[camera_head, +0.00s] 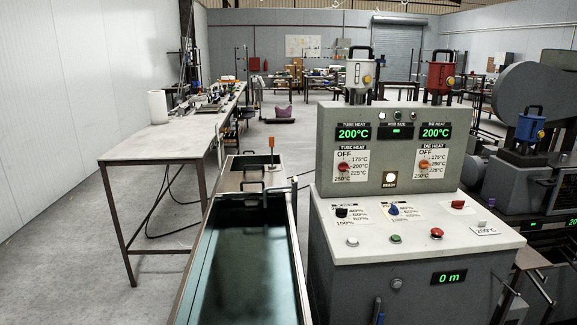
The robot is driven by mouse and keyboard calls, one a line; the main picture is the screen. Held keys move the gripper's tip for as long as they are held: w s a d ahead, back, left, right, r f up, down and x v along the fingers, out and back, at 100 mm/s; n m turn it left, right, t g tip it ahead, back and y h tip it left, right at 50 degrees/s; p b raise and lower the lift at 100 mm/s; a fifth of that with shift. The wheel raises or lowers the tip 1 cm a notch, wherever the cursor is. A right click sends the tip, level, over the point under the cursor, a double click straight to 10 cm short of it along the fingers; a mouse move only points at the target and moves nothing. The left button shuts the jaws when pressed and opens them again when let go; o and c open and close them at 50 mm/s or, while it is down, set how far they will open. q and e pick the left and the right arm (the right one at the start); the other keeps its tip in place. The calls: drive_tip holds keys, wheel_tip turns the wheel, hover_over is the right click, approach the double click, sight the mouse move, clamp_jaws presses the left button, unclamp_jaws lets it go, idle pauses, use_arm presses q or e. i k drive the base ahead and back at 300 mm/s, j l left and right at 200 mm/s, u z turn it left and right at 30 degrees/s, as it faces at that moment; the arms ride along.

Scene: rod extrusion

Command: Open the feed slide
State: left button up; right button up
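No part is labelled as a feed slide, so I cannot tell for sure which one it is. Three hoppers with black top handles and small yellow knobs stand on the machinery: a pale one (354,73) and a red one (437,76) behind the control panel, and a blue one (530,128) on the dark machine at the right. Whether any slide there is open or shut is too small to tell. Neither of my grippers is in view.
A grey control console (330,190) with knobs, buttons and green displays reading 200°C stands at centre right. A long water trough (292,237) runs along its left side. A workbench (150,150) stands at the left. Grey floor between bench and trough is mostly clear.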

sight(540, 179)
drive_tip(key=z, duration=1.45)
drive_tip(key=i+l, duration=0.5)
drive_tip(key=i, duration=0.15)
drive_tip(key=i+l, duration=0.5)
drive_tip(key=i, duration=0.15)
drive_tip(key=i+l, duration=0.45)
drive_tip(key=i, duration=0.2)
drive_tip(key=i+l, duration=0.5)
drive_tip(key=i, duration=0.15)
drive_tip(key=k+l+z, duration=0.05)
